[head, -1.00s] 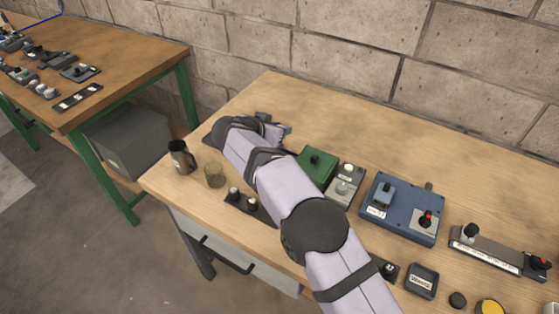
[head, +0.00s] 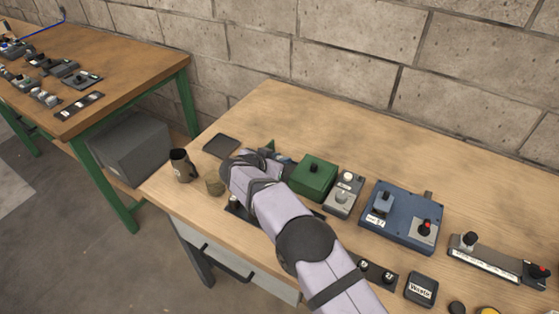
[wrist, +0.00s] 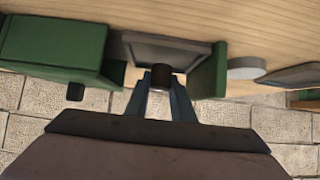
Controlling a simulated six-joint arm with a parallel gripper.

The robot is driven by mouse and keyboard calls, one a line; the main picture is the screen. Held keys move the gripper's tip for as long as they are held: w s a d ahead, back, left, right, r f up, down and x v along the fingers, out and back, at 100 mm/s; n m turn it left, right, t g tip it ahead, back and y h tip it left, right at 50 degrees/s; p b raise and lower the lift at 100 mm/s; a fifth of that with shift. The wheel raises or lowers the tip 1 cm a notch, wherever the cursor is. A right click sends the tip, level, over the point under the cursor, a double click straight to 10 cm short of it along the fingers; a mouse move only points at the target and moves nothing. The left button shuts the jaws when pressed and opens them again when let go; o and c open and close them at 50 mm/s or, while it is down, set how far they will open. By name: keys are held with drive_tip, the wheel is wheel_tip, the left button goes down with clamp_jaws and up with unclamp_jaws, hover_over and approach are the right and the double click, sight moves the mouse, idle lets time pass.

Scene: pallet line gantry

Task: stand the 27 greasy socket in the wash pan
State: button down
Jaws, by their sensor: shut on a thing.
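My gripper (wrist: 160,88) is shut on a dark brown cylinder, the socket (wrist: 161,75), in the wrist view. It is held between the blue fingertips; its size marking is not readable. Behind it in that view is a grey rimmed tray (wrist: 190,44), between a green box and a green block (wrist: 208,75). Whether the socket touches this tray cannot be told. I cannot tell for sure which tray is the wash pan.
The green box (head: 313,178) and a grey unit (head: 344,195) stand close by. A labelled dark square tray (head: 421,289) is at front right. The back right is clear.

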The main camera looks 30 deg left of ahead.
drive_tip(key=shift+f, duration=0.45)
drive_tip(key=shift+f, duration=0.2)
drive_tip(key=c, duration=1.5)
unclamp_jaws()
drive_tip(key=shift+r, duration=0.25)
drive_tip(key=b+v, duration=0.1)
drive_tip(key=v, duration=1.1)
drive_tip(key=shift+b, duration=0.3)
